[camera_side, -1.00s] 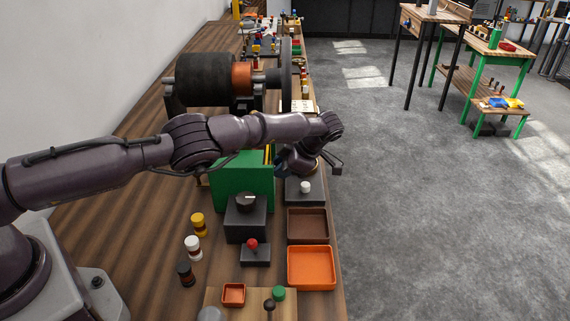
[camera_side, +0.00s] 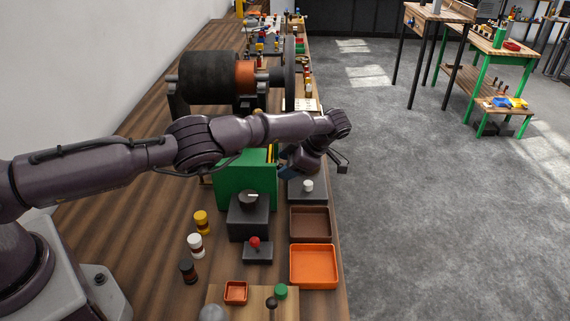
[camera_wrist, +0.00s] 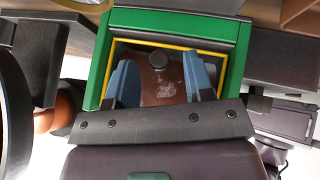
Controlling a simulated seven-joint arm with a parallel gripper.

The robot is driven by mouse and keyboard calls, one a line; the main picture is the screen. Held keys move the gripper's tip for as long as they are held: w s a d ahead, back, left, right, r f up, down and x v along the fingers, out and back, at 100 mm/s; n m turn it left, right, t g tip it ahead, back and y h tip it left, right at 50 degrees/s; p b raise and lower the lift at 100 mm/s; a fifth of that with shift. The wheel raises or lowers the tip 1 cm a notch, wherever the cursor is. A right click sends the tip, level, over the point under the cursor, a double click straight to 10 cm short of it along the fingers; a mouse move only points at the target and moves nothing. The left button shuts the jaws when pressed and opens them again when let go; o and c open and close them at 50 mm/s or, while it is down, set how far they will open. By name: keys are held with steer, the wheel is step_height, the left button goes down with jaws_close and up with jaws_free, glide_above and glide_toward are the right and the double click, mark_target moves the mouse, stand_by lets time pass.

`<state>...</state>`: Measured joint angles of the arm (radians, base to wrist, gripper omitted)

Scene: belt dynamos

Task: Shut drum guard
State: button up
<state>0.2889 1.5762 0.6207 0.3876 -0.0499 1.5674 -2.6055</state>
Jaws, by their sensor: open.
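A green housing (camera_side: 245,185) stands on the bench under my forearm, partly hidden by it. In the side view my gripper (camera_side: 290,170) is at the right side of the green housing; contact cannot be told.
A large dark drum (camera_side: 208,76) with a copper section lies behind my arm. In front are a dark dial box (camera_side: 248,222), a red-knobbed switch (camera_side: 256,248), a brown tray (camera_side: 311,223) and an orange tray (camera_side: 314,266). Small bottles stand left. Open floor lies right.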

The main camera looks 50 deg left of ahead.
steer(key=shift+w+d+r, duration=0.1)
steer(key=shift+d+r, duration=0.2)
steer(key=shift+r, duration=0.1)
step_height(320, 180, up, 8)
steer(key=shift+d, duration=0.3)
steer(key=shift+w, duration=0.1)
